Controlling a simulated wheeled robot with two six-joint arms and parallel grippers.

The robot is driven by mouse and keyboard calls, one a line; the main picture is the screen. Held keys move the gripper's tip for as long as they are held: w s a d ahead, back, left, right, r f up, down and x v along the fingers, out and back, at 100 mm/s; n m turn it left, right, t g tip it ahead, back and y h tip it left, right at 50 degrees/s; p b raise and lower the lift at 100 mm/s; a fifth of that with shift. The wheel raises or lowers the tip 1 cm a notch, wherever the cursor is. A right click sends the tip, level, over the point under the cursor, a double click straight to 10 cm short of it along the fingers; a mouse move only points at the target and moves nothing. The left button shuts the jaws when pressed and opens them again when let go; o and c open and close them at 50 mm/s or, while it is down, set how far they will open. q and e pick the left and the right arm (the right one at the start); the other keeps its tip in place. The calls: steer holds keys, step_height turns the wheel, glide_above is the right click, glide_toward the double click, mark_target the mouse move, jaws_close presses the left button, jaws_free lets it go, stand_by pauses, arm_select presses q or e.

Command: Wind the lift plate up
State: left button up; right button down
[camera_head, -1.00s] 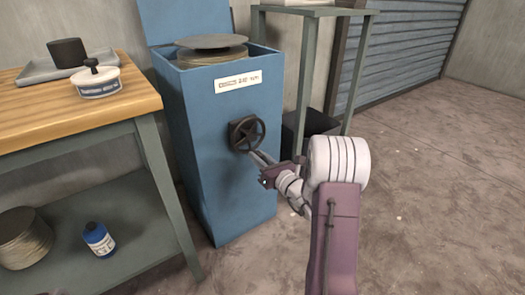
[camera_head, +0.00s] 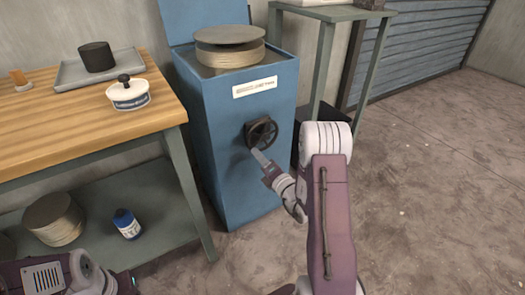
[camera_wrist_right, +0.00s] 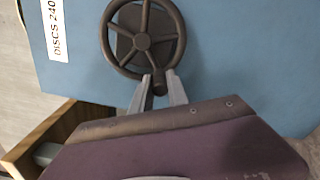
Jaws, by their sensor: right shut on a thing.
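A blue cabinet (camera_head: 240,170) has an open top with a stack of tan discs (camera_head: 230,54) in it. A wider grey-brown disc (camera_head: 229,34) lies on top. The lift plate cannot be made out under the stack. A dark spoked handwheel (camera_head: 261,132) is on the cabinet's front; it also shows in the right wrist view (camera_wrist_right: 143,40). My right gripper (camera_wrist_right: 158,88) is shut on the small knob (camera_wrist_right: 158,77) at the wheel's rim, at the lower side in the wrist view. My left arm shows at the bottom left, its gripper out of view.
The floor (camera_head: 430,190) at right is clear.

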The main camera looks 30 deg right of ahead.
mark_target(250, 144)
steer(key=r+m+p, duration=0.1)
steer(key=m+p, duration=0.1)
steer(key=a+r+m+p, duration=0.1)
steer(key=m+p, duration=0.1)
steer(key=shift+r+p, duration=0.15)
steer(key=shift+p, duration=0.15)
steer(key=shift+a+r+m+p, duration=0.1)
steer(key=shift+r+m+p, duration=0.1)
steer(key=shift+m+p, duration=0.45)
steer(key=shift+a+r+m+p, duration=0.1)
steer(key=shift+r+m+p, duration=0.1)
steer(key=shift+m+p, duration=0.45)
steer(key=c, duration=1.3)
jaws_free()
steer(key=shift+s, duration=0.1)
